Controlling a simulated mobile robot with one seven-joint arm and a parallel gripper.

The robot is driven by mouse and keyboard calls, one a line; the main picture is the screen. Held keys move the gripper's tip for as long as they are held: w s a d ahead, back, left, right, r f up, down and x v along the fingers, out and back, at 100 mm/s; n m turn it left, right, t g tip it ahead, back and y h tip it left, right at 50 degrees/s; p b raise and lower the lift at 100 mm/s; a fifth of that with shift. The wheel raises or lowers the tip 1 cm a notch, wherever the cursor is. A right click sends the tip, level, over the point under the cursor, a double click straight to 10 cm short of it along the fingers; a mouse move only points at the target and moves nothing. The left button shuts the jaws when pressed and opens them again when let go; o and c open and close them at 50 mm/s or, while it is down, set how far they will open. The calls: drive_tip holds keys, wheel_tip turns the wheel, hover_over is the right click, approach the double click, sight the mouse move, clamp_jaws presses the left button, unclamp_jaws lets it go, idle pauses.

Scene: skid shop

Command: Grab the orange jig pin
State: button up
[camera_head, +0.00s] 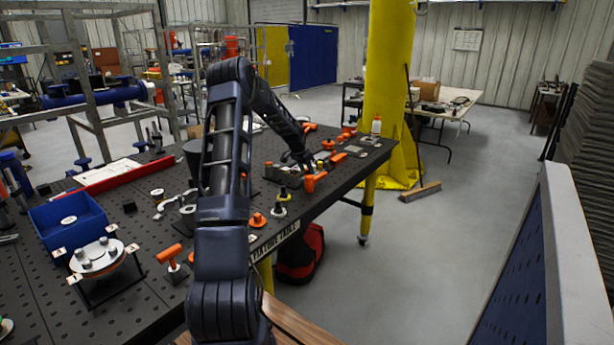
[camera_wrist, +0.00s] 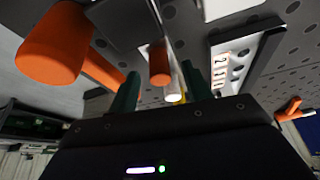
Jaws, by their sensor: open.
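My gripper (camera_wrist: 162,88) is open in the wrist view, its two dark green fingers apart. A small orange cylinder (camera_wrist: 158,64) shows between and beyond the fingertips; I cannot tell if it is the jig pin. A larger orange cylindrical part (camera_wrist: 52,45) is close at the left. In the head view my gripper (camera_head: 305,163) is low over the far right part of the fixture table, partly hidden by my arm. An orange T-shaped piece (camera_head: 314,182) stands just in front of it, and another orange piece (camera_head: 338,158) is to its right.
The dark perforated table (camera_head: 140,225) also holds a blue bin (camera_head: 68,222), a round fixture (camera_head: 97,256), an orange T-handle (camera_head: 171,256) and an orange knob (camera_head: 258,220). A yellow column (camera_head: 388,80) stands behind the right end.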

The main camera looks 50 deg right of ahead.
drive_tip(key=shift+x, duration=1.05)
clamp_jaws()
drive_tip(key=shift+r, duration=0.1)
